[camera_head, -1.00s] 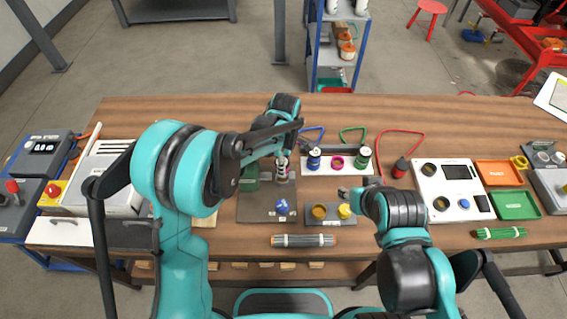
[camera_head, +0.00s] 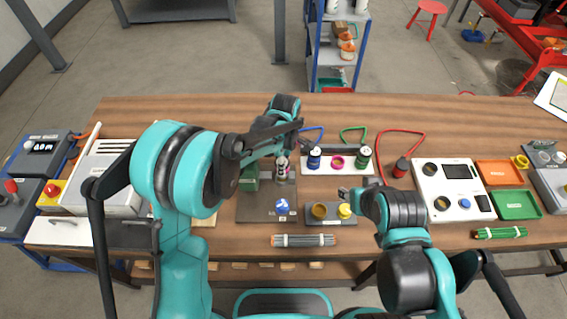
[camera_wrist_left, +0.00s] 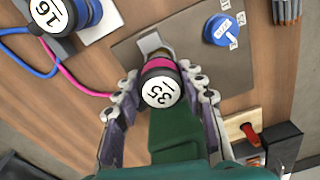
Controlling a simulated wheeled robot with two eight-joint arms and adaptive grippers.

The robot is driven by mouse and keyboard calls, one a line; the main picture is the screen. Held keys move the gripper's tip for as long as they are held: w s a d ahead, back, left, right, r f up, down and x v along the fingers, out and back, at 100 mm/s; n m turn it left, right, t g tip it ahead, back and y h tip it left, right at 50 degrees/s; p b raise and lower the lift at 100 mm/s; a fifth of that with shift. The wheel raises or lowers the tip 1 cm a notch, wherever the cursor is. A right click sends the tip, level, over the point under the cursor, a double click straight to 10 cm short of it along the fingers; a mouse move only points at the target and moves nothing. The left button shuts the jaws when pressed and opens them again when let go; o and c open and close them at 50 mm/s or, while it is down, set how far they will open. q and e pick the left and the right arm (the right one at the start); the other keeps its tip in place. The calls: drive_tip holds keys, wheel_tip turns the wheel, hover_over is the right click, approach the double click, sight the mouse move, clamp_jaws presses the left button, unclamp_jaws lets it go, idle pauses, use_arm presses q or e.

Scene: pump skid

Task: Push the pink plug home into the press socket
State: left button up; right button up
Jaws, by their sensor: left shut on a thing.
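The pink plug (camera_wrist_left: 160,83) is a dark cylinder with a pink band and a white numbered cap, and a pink cable runs to it. In the head view the plug (camera_head: 282,165) stands over the dark grey press plate (camera_head: 253,210). My left gripper (camera_wrist_left: 163,98) is shut around the plug, one finger on each side. A pale metal bracket (camera_wrist_left: 151,43) sits just beyond the plug. The socket under the plug is hidden, so seating depth cannot be told. My right gripper (camera_head: 350,193) is beside the small cup block; its fingers are too small to judge.
A blue knob (camera_head: 282,208) is on the plate, with a green block (camera_head: 249,181) behind.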

use_arm(q)
drive_tip(key=shift+f+b, duration=1.2)
drive_tip(key=shift+f, duration=0.35)
drive_tip(key=o, duration=1.4)
drive_tip(key=shift+c, duration=0.2)
drive_tip(key=shift+r, duration=0.1)
wheel_tip(320, 180, up, 12)
drive_tip(key=shift+d+f, duration=0.1)
drive_tip(key=shift+d, duration=0.05)
